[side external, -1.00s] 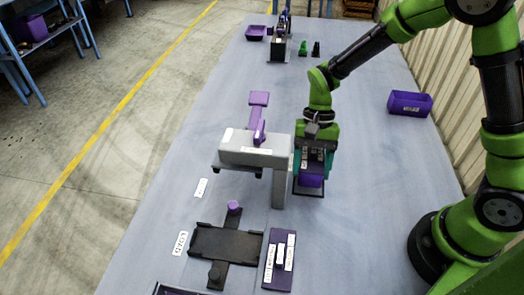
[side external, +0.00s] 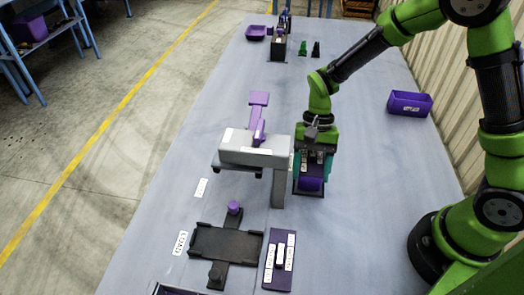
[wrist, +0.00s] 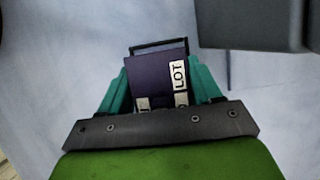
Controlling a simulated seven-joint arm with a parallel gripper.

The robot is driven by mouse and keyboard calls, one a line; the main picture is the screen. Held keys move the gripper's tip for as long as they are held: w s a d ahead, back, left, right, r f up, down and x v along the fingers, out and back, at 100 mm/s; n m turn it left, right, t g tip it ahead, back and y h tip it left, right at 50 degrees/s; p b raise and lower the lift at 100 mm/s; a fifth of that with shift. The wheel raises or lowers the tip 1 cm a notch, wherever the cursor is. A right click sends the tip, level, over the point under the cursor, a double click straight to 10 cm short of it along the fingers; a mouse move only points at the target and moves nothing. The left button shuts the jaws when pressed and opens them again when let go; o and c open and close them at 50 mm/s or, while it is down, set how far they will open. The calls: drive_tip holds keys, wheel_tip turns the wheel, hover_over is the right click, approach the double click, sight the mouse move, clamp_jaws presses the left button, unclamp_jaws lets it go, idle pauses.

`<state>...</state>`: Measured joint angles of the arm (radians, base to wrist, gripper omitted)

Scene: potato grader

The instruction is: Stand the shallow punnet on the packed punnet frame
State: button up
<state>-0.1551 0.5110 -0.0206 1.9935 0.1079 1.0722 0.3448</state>
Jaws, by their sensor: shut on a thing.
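My gripper (side external: 313,167) points down just right of the grey stand. Its teal fingers are shut on a purple thing with white labels, which looks like the shallow punnet (side external: 311,184). In the wrist view the punnet (wrist: 155,73) shows a "LOT" label between the fingers, with a dark rim at its far edge. Whether its underside touches the table is unclear. A black frame (side external: 226,243), seemingly the packed punnet frame, lies flat at the front left with a purple knob at its back and a black one at its front. Its flat middle is bare.
The grey stand (side external: 255,150) with a purple lever rises between my gripper and the black frame. A purple labelled plate (side external: 279,262) lies right of the frame. A purple bin (side external: 410,104) stands at the right.

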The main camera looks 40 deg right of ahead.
drive_tip(key=shift+f, duration=0.5)
idle(0.5)
drive_tip(key=o, duration=1.1)
drive_tip(key=shift+r, duration=4.55)
